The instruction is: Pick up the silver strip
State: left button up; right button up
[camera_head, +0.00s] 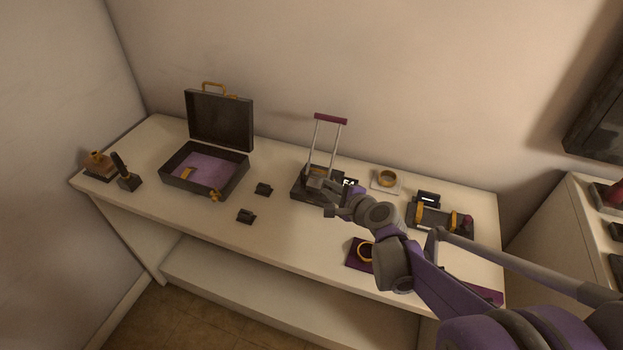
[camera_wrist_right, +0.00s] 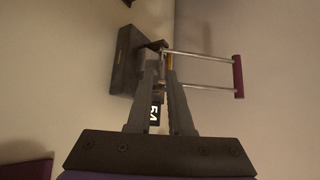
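My right gripper (camera_head: 318,187) is at the dark stand (camera_head: 303,178), close to the foot of two silver rods that carry a dark red bar (camera_head: 331,119). In the right wrist view my right gripper (camera_wrist_right: 161,67) has a narrow gap between its fingers. A small pale, shiny piece (camera_wrist_right: 163,57) shows at the fingertips, and it may be the silver strip. I cannot tell whether the fingers touch it. The silver rods (camera_wrist_right: 200,53) and dark stand (camera_wrist_right: 126,57) lie just beyond. My left gripper is not in view.
An open black case (camera_head: 219,122) with purple lining stands at the left. A black label with white digits (camera_wrist_right: 155,115) is behind the fingers.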

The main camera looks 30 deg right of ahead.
aim_at(315, 178)
jog(key=x, duration=0.6)
jog(key=shift+w, duration=0.15)
jog(key=shift+r, duration=0.1)
grip_shut()
